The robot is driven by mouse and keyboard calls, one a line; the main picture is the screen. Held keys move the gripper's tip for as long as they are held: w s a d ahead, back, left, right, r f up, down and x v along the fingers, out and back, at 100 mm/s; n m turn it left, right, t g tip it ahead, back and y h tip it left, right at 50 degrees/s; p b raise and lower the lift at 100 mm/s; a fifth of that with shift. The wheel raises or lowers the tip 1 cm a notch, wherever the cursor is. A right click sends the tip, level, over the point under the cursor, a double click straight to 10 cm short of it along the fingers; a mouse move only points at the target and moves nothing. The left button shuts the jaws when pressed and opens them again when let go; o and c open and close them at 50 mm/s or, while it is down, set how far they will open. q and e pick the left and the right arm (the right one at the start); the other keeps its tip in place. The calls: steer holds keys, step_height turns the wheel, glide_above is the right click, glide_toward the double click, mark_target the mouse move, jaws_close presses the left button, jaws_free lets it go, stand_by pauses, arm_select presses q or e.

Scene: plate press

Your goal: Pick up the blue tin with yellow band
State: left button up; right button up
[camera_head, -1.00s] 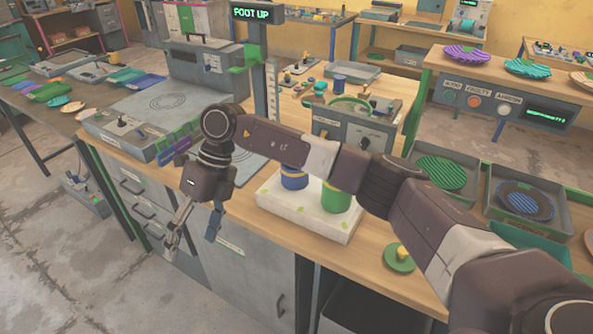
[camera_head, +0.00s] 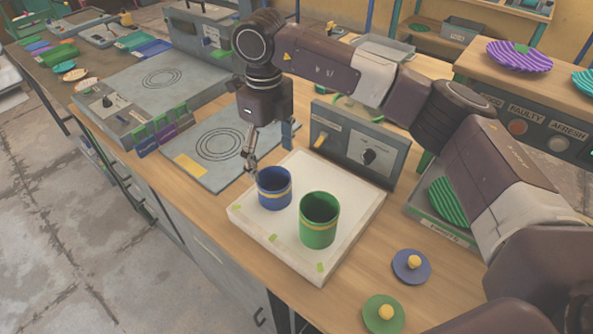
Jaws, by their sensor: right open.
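The blue tin with a yellow band (camera_head: 274,194) stands upright and lidless on a white slab (camera_head: 289,264) on the wooden bench. A green tin with a yellow band (camera_head: 318,226) stands beside it, to the right and nearer the camera. My right gripper (camera_head: 268,150) points down with its fingers apart and empty. It is just behind and above the blue tin in the picture; whether a finger touches the rim is not clear. My left gripper is not in view.
A blue lid (camera_head: 411,266) and a green lid (camera_head: 383,313), each with a yellow knob, lie on the bench at the right. A grey control box (camera_head: 357,146) with a dial stands behind the slab. A grey plate with rings (camera_head: 215,148) lies left of my gripper.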

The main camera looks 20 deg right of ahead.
mark_target(274, 183)
steer(key=f+p, duration=0.1)
steer(key=s+f, duration=0.1)
steer(key=f+p, duration=0.1)
steer(key=f, duration=0.1)
steer(key=shift+s+a+f+p, duration=0.1)
steer(key=shift+s+a+p, duration=0.15)
steer(key=shift+p, duration=0.1)
steer(key=shift+d+f+p, duration=0.15)
steer(key=shift+f, duration=0.45)
steer(key=shift+d+f+p, duration=0.15)
steer(key=shift+f, duration=0.4)
steer(key=shift+a+f, duration=0.1)
steer(key=shift+f, duration=0.3)
steer(key=c, duration=0.5)
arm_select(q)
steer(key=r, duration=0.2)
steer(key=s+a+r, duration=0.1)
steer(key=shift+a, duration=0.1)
arm_select(e)
steer(key=c, duration=0.8)
